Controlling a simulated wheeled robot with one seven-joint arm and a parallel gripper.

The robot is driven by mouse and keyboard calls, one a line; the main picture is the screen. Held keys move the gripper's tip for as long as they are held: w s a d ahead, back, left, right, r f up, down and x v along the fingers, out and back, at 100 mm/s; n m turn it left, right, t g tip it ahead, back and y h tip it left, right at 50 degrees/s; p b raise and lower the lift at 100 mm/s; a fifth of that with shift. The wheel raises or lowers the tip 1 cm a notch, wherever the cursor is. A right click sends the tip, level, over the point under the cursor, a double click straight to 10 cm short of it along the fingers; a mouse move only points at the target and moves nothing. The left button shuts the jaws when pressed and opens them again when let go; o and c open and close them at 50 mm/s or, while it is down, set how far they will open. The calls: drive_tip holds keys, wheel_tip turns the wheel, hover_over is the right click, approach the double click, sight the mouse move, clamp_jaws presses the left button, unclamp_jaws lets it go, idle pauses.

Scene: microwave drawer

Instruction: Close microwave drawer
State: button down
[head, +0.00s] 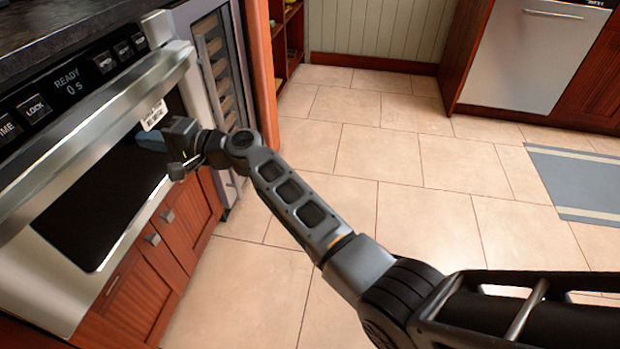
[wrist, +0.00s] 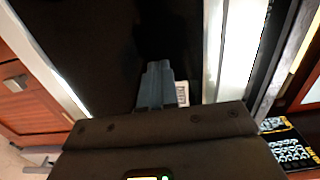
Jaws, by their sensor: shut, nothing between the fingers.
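The microwave drawer (head: 100,200) is at the left in the head view, with a steel front, a dark window and a long steel handle bar (head: 95,125) across its top. I cannot tell how far the drawer stands out from its housing. My gripper (head: 152,141) is just below the right part of the handle, pointing at the dark window near a white label (head: 154,114). In the wrist view my gripper's fingers (wrist: 157,84) are together and empty, in front of the dark window (wrist: 110,50). Whether they touch it is unclear.
The control panel (head: 65,82) above the drawer reads READY 0 s. Wooden cabinet doors (head: 140,295) with metal knobs are below. A glass-fronted cooler (head: 215,65) stands to the right. The tiled floor (head: 400,165) is open, with a blue-grey rug (head: 580,185) at far right.

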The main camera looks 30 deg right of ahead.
sight(130, 137)
drive_tip(key=b+x, duration=0.1)
drive_tip(key=x, duration=0.1)
drive_tip(key=b+x, duration=0.1)
drive_tip(key=x, duration=0.2)
drive_tip(key=shift+r, duration=0.25)
drive_tip(key=shift+s, duration=0.15)
